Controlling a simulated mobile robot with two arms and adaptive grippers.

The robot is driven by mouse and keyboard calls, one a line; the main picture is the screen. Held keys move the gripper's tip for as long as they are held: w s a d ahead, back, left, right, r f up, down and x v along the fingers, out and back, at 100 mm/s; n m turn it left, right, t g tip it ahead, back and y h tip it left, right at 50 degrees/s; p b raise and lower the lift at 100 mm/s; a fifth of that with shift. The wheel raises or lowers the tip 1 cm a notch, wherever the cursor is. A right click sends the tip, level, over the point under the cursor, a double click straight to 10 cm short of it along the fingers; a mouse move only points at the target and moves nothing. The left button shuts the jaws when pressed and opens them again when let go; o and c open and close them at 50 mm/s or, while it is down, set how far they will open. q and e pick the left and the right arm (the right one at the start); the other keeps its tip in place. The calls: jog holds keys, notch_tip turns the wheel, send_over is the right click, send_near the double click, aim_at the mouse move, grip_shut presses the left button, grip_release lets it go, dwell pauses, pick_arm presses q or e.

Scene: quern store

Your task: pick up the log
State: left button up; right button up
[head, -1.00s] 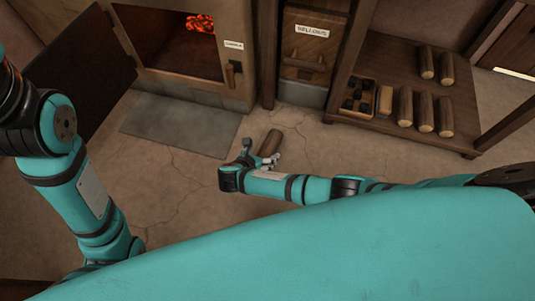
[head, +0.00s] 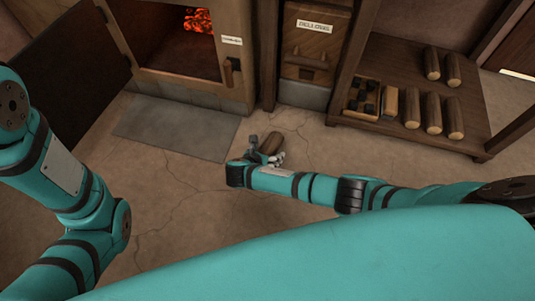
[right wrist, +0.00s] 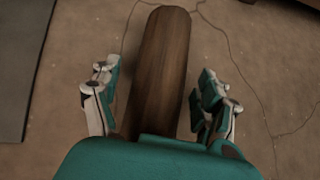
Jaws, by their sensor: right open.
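A brown log (head: 271,143) lies on the floor in front of the stove, left of the shelf. My right gripper (head: 266,155) is open at the log. In the right wrist view the log (right wrist: 160,62) runs lengthwise up the picture between the two open fingers of the right gripper (right wrist: 158,105). A gap shows on both sides of the log, and its near end is hidden behind the gripper body. My left arm shows at the left of the head view, but its gripper is out of view.
A stove with glowing embers (head: 197,20) and an open dark door (head: 68,75) stands at the back left. A grey mat (head: 177,128) lies before it. A wooden shelf (head: 440,139) at the right holds several logs and a box of dark lumps (head: 363,97). Bare floor surrounds the log.

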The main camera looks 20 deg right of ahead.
jog(key=c, duration=1.5)
